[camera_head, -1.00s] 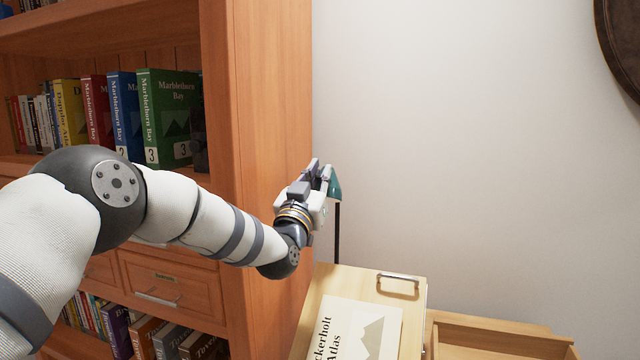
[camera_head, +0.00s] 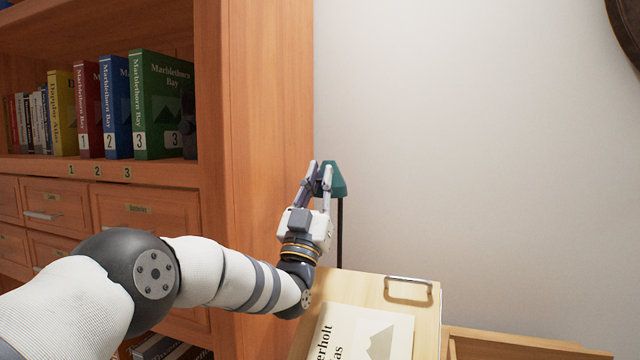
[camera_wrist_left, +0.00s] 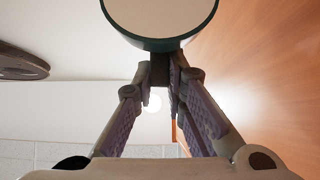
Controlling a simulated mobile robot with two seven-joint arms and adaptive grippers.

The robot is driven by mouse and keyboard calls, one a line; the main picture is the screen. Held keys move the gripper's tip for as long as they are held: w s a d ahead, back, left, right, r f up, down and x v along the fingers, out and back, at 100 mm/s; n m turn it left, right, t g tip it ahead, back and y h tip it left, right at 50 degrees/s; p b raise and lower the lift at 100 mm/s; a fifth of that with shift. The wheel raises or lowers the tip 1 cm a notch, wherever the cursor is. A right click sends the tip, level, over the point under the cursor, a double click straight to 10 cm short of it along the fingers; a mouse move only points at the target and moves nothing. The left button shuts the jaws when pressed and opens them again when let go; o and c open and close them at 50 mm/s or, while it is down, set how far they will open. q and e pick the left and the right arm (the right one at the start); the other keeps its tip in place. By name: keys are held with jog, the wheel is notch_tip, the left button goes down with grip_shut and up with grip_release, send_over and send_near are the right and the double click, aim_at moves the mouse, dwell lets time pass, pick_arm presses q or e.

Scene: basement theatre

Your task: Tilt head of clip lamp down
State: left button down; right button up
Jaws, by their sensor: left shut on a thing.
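In the left wrist view the head (camera_wrist_left: 160,44) fills the top, showing a pale round underside and a green rim. My left gripper (camera_head: 321,170) points upward at the head's left side. In the left wrist view its fingertips (camera_wrist_left: 161,72) are shut on a small dark piece of the lamp just below the rim. The lamp's clip is hidden. My right gripper is not in view.
An open-topped wooden piece (camera_head: 510,342) is at lower right.

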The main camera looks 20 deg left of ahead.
pick_arm(q)
jog(key=shift+f, duration=0.15)
jog(key=c, duration=1.6)
grip_release()
jog(key=shift+d, duration=0.1)
jog(key=shift+w, duration=0.2)
jog(key=v, duration=1.2)
